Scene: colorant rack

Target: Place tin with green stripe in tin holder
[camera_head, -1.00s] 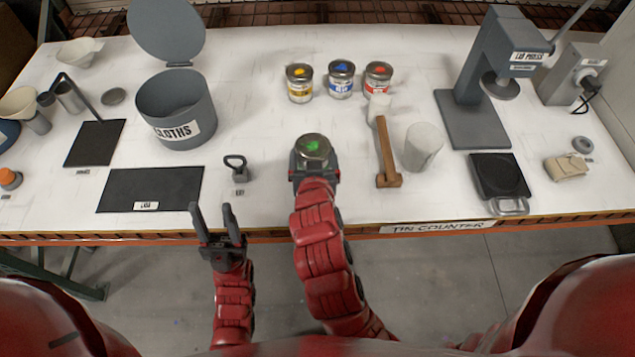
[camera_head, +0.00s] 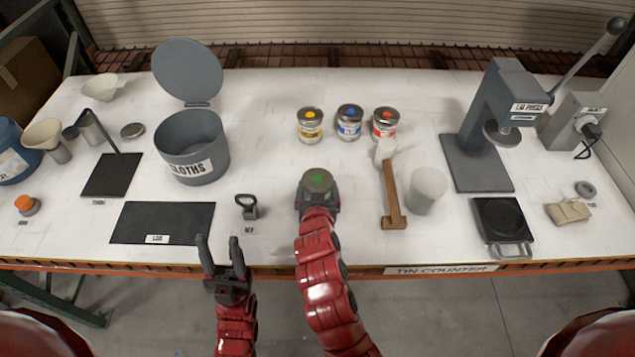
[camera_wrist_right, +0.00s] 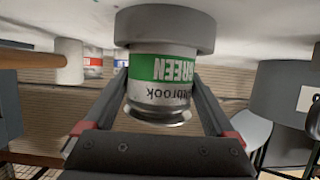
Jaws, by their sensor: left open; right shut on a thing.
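The tin with the green stripe (camera_head: 318,180) stands at the front middle of the counter, lid up with a green dot. My right gripper (camera_head: 319,191) is shut on it, one finger on each side. The right wrist view is upside down and shows the tin's green label (camera_wrist_right: 165,68) between the fingers. There the tin's base meets a round grey tin holder (camera_wrist_right: 164,28) and looks seated in it; how deep I cannot tell. In the head view the tin and gripper mostly hide this holder. My left gripper (camera_head: 220,240) is open and empty at the counter's front edge.
Yellow (camera_head: 310,130), blue (camera_head: 349,125) and red (camera_head: 384,127) tins stand behind. A mallet (camera_head: 391,195) and a white cup (camera_head: 428,188) stand right of the tin, a black key tool (camera_head: 248,207) left. The grey cloths bin (camera_head: 192,150) and lid press (camera_head: 485,140) are farther out.

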